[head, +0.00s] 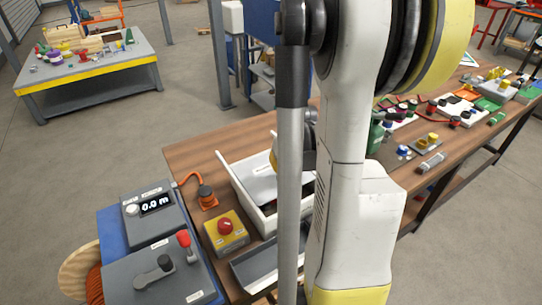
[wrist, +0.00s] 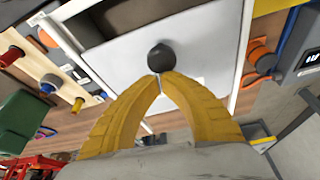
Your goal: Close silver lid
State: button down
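The silver lid (wrist: 205,60) is a flat pale grey panel with a round dark knob (wrist: 159,57), seen close up in the wrist view. It lies within a white-walled box (wrist: 243,50), and a dark opening shows beyond its far edge. In the head view the white box (head: 245,188) is on the wooden bench, partly hidden by my arm. My gripper (wrist: 160,77) has its two yellow fingers brought together, tips almost meeting right at the knob. I cannot tell whether they touch it. In the head view my arm hides most of the gripper.
A yellow box with a red button (head: 226,228), an orange-based dark knob (head: 206,195) and a grey tray (head: 262,268) are near the white box. A control panel (head: 155,250) is at front left. Fittings and a green container (head: 376,137) crowd the bench's right side.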

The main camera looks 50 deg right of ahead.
aim_at(288, 184)
jog(key=shift+s+a, duration=0.25)
jog(key=shift+s, duration=0.6)
jog(key=shift+s+a, duration=0.3)
jog(key=shift+s, duration=0.6)
jog(key=shift+s+a, duration=0.25)
jog(key=shift+s, duration=0.6)
